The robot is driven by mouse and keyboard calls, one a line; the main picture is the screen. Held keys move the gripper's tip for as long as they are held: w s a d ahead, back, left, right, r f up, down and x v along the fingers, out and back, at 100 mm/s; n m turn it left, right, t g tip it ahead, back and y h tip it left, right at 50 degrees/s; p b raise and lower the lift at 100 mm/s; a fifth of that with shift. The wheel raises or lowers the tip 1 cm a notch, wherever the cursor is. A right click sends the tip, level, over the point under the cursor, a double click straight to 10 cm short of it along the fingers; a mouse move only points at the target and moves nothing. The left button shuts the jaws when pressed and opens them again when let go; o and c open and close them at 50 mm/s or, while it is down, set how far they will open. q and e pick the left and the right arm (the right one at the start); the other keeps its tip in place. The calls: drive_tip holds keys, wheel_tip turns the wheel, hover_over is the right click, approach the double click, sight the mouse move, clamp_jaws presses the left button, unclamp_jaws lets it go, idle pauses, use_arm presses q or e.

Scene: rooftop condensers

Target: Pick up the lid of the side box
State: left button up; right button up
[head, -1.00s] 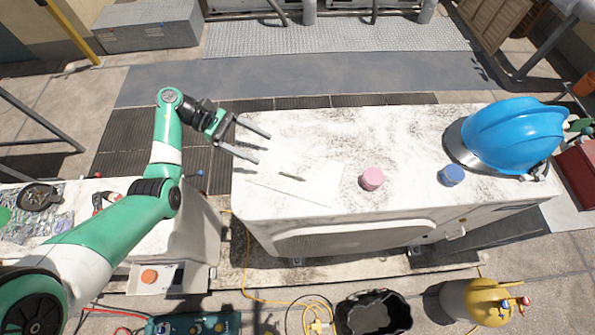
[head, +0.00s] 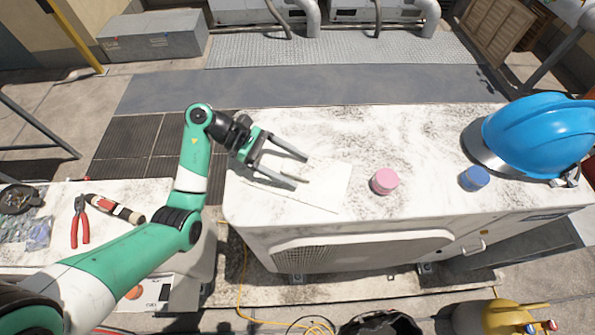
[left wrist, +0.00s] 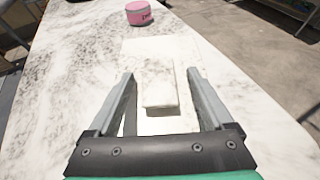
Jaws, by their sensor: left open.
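A flat white panel that looks like the lid (head: 328,186) lies on top of the white condenser unit (head: 420,140), near its left end. In the left wrist view the panel (left wrist: 152,45) carries a raised white block (left wrist: 159,88), like a grip. My left gripper (head: 300,171) is open over the panel. In the left wrist view its fingers (left wrist: 160,75) stand on either side of the block, with gaps on both sides. Contact with the panel cannot be told. The right gripper is not in view.
A pink cylinder (head: 384,181), a blue cylinder (head: 474,178) and a blue hard hat (head: 540,135) stand to the right on the condenser top. Red pliers (head: 80,222) lie on the left bench (head: 120,248). The back of the condenser top is clear.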

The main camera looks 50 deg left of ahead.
use_arm(q)
drive_tip(key=shift+w+d+f, duration=0.1)
drive_tip(key=shift+w+d, duration=0.05)
drive_tip(key=shift+d, duration=0.05)
clamp_jaws()
idle(0.3)
